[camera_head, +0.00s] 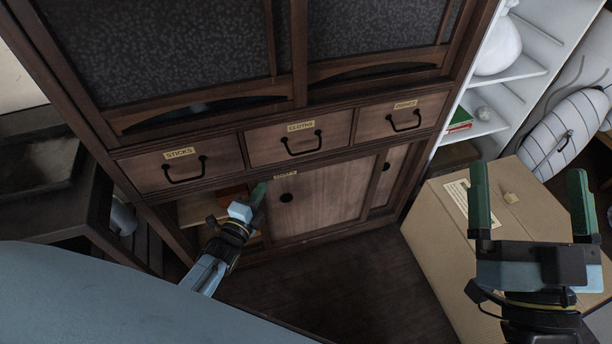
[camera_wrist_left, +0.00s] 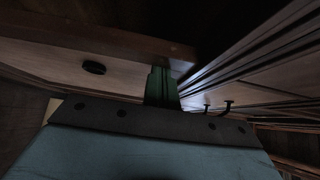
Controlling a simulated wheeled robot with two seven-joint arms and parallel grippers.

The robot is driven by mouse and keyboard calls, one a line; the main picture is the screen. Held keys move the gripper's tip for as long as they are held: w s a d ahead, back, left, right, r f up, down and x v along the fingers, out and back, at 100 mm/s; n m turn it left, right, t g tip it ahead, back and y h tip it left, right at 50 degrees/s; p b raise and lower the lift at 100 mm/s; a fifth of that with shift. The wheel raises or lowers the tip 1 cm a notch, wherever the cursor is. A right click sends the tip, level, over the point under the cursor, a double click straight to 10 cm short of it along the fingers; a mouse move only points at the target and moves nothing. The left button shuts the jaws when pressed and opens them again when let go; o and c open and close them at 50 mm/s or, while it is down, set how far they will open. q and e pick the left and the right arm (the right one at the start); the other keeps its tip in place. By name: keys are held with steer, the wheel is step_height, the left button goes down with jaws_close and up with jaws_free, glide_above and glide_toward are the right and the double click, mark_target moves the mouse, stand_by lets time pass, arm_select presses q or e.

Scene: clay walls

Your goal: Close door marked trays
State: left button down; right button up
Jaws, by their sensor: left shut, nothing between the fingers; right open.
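The sliding door marked trays (camera_head: 325,203) is a light wood panel low in the dark cabinet, with a round dark finger pull (camera_head: 286,197) near its left edge. Its small label (camera_head: 285,175) sits on the rail above and is hard to read. An open gap shows left of the door, with a shelf inside. My left gripper (camera_head: 258,194) is shut and empty at the door's left edge; I cannot tell if it touches. In the left wrist view its green fingers (camera_wrist_left: 161,86) are together beside a wood panel with a round pull (camera_wrist_left: 94,68). My right gripper (camera_head: 532,200) is open and empty.
Drawers marked sticks (camera_head: 184,173), cloths (camera_head: 298,143) and another (camera_head: 402,117) sit above the door, with protruding handles. A cardboard box (camera_head: 430,225) stands at right below my right gripper. A dark bench (camera_head: 45,200) stands at left. The floor before the door is clear.

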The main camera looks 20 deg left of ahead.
arm_select(q)
steer(key=s+a+p, duration=0.1)
steer(key=s+a, duration=0.9)
steer(key=a, duration=0.3)
arm_select(e)
step_height(320, 180, down, 6)
steer(key=w+g+h, duration=0.1)
steer(key=g, duration=0.3)
steer(key=shift+w+d, duration=0.25)
steer(key=shift+d, duration=0.05)
arm_select(q)
steer(key=shift+d, duration=0.15)
arm_select(e)
steer(key=shift+r, duration=0.1)
